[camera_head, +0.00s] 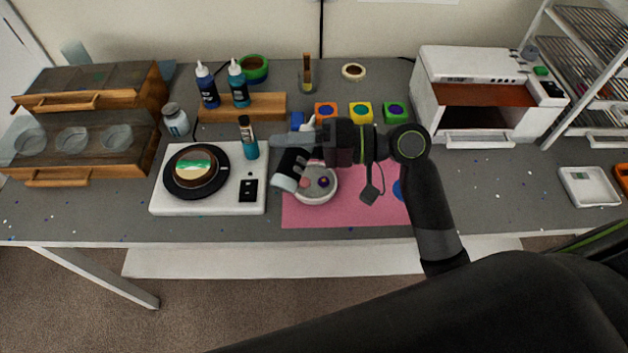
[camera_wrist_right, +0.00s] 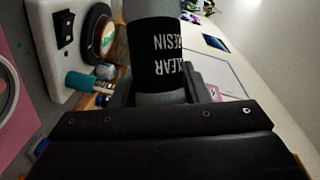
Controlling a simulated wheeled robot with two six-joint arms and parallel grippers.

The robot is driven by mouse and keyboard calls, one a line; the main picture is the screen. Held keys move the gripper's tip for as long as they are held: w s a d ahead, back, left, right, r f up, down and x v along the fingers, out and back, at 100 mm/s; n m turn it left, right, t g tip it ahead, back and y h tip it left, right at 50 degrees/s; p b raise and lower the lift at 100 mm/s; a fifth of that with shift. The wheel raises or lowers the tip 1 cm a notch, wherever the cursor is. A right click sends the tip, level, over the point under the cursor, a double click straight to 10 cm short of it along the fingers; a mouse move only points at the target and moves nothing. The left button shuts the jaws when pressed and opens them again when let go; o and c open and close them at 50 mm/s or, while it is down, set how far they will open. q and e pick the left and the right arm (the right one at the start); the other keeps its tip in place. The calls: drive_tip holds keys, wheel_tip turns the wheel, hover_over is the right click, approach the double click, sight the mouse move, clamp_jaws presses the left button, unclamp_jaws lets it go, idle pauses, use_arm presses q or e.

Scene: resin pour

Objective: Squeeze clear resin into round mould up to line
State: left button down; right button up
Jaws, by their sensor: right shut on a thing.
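My right gripper (camera_head: 298,143) is shut on the clear resin bottle (camera_head: 291,166), a grey bottle with a black band. The bottle is tilted, its lower end beside the left rim of the round mould. In the right wrist view the bottle (camera_wrist_right: 168,52) shows its "CLEAR RESIN" label between the fingers (camera_wrist_right: 165,92). The round mould (camera_head: 318,200) is a pale dish on the pink mat (camera_head: 350,213), with small pink and purple pieces inside. The bottle hides part of it. I cannot make out a fill line, the resin level or any stream. My left gripper is not in view.
A white turntable unit (camera_head: 159,201) with a dark disc stands left of the mat, a teal bottle (camera_head: 250,140) at its back right corner. Colored pots (camera_head: 361,113) stand behind my gripper. A white oven (camera_head: 467,60) is at the back right.

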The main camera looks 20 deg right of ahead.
drive_tip(key=n, duration=0.1)
drive_tip(key=n+h, duration=0.1)
drive_tip(key=shift+r+n, duration=0.3)
drive_tip(key=shift+r, duration=0.05)
drive_tip(key=shift+r+n+t+h+b, duration=0.3)
drive_tip(key=shift+n+h+b, duration=0.4)
drive_tip(key=shift+n, duration=0.5)
drive_tip(key=shift+r+n+t+h+b, duration=0.3)
drive_tip(key=shift+n+h+b, duration=0.3)
drive_tip(key=shift+n, duration=0.4)
drive_tip(key=shift+r+n, duration=0.15)
drive_tip(key=shift+n, duration=0.15)
